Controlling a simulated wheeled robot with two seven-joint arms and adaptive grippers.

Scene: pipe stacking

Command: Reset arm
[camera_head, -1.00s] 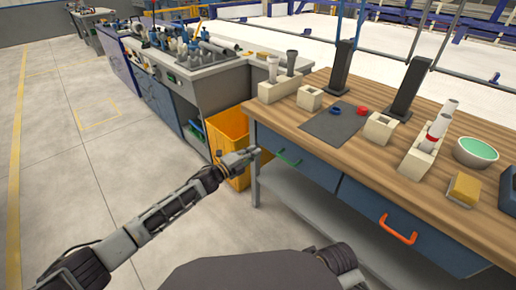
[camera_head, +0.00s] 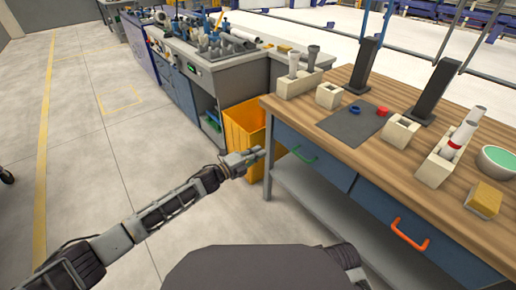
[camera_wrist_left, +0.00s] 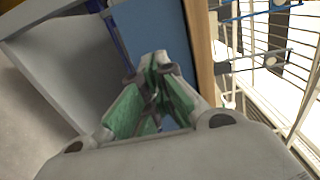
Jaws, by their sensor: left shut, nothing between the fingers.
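My left gripper (camera_head: 258,157) is shut and empty. It is held out in front of the yellow bin, left of the workbench's near left leg and below the tabletop level. In the left wrist view its green-lined fingers (camera_wrist_left: 155,90) meet at the tips, with the bench's blue drawer front behind them. My left arm (camera_head: 160,212) reaches in from the lower left. My right gripper does not show. On the wooden workbench (camera_head: 330,90), pipes stand in a left block (camera_head: 300,84) and a right block (camera_head: 435,168); two empty-looking socket blocks (camera_head: 329,95) (camera_head: 401,131) stand between them.
A blue ring (camera_head: 355,109) and a red ring (camera_head: 382,112) lie on or by a dark mat (camera_head: 345,125). A green bowl (camera_head: 497,160) and yellow sponge (camera_head: 485,199) stand at right. The yellow bin (camera_head: 243,130) is close behind my gripper.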

